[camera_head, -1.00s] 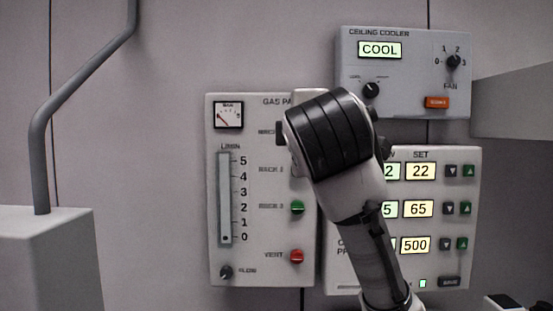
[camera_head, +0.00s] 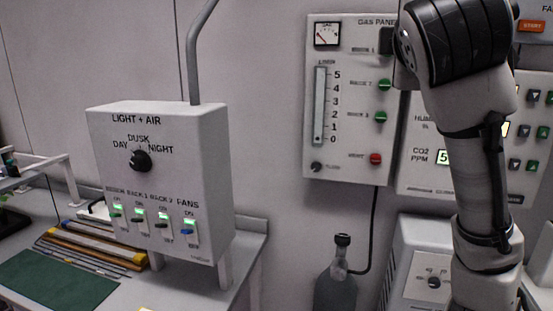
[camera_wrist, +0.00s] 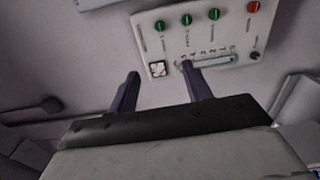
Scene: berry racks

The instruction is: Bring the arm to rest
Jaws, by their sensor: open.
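My gripper (camera_wrist: 160,82) shows in the wrist view as two dark fingers spread apart with nothing between them. The gas panel (camera_wrist: 228,50) lies beyond the fingers in that view, and the right fingertip overlaps its edge in the picture. I cannot tell how far the fingers are from it. In the head view my arm stands at the right, bent, in front of the right edge of the gas panel (camera_head: 348,160). The gripper itself is hidden in the head view.
A light and air box (camera_head: 170,235) stands on a bench (camera_head: 235,278) at the left, beside a green mat (camera_head: 55,282) and several rods. A dark bottle (camera_head: 337,292) stands below the gas panel. A climate panel (camera_head: 415,175) is partly hidden behind my arm.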

